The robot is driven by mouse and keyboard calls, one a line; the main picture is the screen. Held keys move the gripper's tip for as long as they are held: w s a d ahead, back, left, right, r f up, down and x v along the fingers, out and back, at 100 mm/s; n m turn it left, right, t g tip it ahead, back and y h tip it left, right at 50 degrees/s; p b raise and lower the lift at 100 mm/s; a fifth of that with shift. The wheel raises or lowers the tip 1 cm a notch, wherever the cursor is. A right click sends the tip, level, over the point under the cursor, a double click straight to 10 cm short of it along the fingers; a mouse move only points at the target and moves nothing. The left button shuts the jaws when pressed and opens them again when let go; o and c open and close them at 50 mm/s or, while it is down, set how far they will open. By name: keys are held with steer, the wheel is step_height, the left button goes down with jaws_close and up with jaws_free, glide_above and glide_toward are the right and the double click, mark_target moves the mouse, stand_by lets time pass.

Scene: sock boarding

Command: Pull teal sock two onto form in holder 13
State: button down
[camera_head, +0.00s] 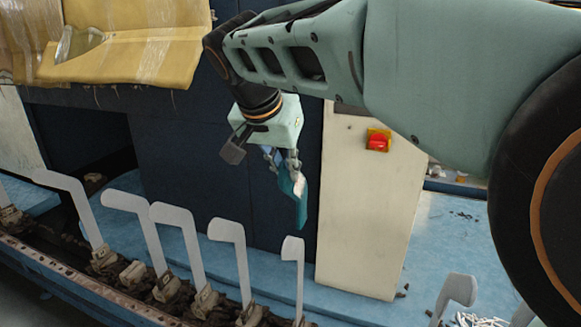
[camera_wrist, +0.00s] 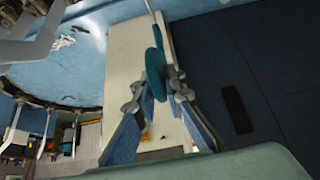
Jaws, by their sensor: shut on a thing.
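My gripper (camera_head: 294,180) is shut on a teal sock (camera_head: 301,205), which hangs down from the fingertips in the head view. In the wrist view the sock (camera_wrist: 155,66) shows between the fingertips (camera_wrist: 161,90) of my gripper, partly edge-on. A row of flat grey-white foot-shaped forms stands upright in holders along a rail. I cannot read holder numbers, so I cannot tell which is 13.
Other bare forms (camera_head: 227,232) stand to the left in the row. A cream panel (camera_head: 365,220) with a red button (camera_head: 377,142) stands behind, right of the sock. More forms (camera_head: 458,290) stand at the lower right. A yellowish wrapped bundle (camera_head: 150,60) is at the upper left.

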mark_target(287, 242)
steer(key=shift+f+b, duration=8.1)
steer(key=shift+f, duration=1.2)
steer(key=c, duration=1.9)
jaws_free()
steer(key=shift+r, duration=0.15)
